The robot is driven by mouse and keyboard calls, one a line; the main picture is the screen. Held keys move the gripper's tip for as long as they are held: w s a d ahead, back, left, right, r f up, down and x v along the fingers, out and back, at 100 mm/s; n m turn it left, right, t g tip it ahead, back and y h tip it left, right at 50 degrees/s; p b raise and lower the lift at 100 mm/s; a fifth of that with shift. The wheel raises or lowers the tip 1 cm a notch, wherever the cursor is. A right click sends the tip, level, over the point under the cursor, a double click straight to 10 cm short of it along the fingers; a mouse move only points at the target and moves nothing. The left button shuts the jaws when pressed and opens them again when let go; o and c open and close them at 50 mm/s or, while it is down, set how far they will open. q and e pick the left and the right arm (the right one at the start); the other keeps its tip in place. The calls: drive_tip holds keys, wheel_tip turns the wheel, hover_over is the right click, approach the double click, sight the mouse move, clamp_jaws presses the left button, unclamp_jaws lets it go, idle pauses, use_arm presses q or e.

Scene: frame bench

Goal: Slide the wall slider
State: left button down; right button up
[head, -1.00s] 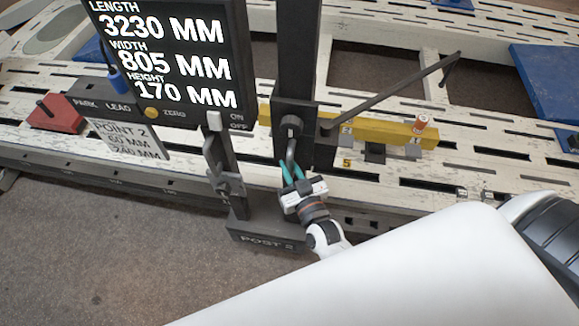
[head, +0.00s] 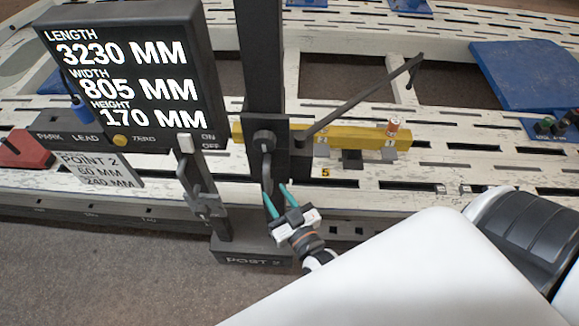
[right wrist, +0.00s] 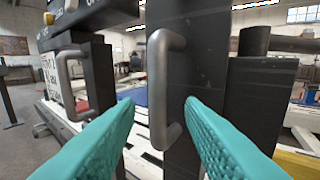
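The slider is a dark carriage block (head: 265,138) on an upright black post (head: 262,60), with a round knob and a grey vertical bar handle (head: 266,166). In the right wrist view the handle (right wrist: 157,90) stands upright in front of the post, between the lines of my two teal fingers. My right gripper (head: 276,189) is open just below and in front of the handle. Its fingertips (right wrist: 160,100) are apart, with no visible grip on the handle. My left gripper is out of view.
A display (head: 130,75) reads length 3230, width 805, height 170 MM. A second handle and latch (head: 203,200) stand left of the post. A thin dark rod (head: 360,98) slants up right. A yellow beam (head: 350,135) lies behind on the white slotted bench (head: 430,180).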

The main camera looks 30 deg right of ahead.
drive_tip(key=s+b, duration=0.1)
drive_tip(key=s, duration=0.6)
drive_tip(key=shift+s, duration=0.15)
drive_tip(key=s+a+f+n+g+y, duration=0.1)
drive_tip(key=s+f+g, duration=0.25)
drive_tip(key=f, duration=0.95)
drive_tip(key=s+a+f+n+g+y, duration=0.1)
drive_tip(key=s+f+g, duration=0.3)
drive_tip(key=f, duration=0.9)
drive_tip(key=s+d+f+g+h, duration=0.1)
drive_tip(key=s+d+f+g, duration=0.2)
drive_tip(key=s+f, duration=0.5)
drive_tip(key=s+d+f+g+h, duration=0.1)
drive_tip(key=s+d+f+g, duration=0.3)
drive_tip(key=s+f+g, duration=0.2)
drive_tip(key=s+f, duration=0.2)
drive_tip(key=s, duration=0.2)
drive_tip(key=shift+d+f+n, duration=0.15)
drive_tip(key=shift+f+n, duration=0.15)
drive_tip(key=shift+f, duration=0.1)
drive_tip(key=shift+s+g, duration=0.1)
drive_tip(key=shift+g, duration=0.15)
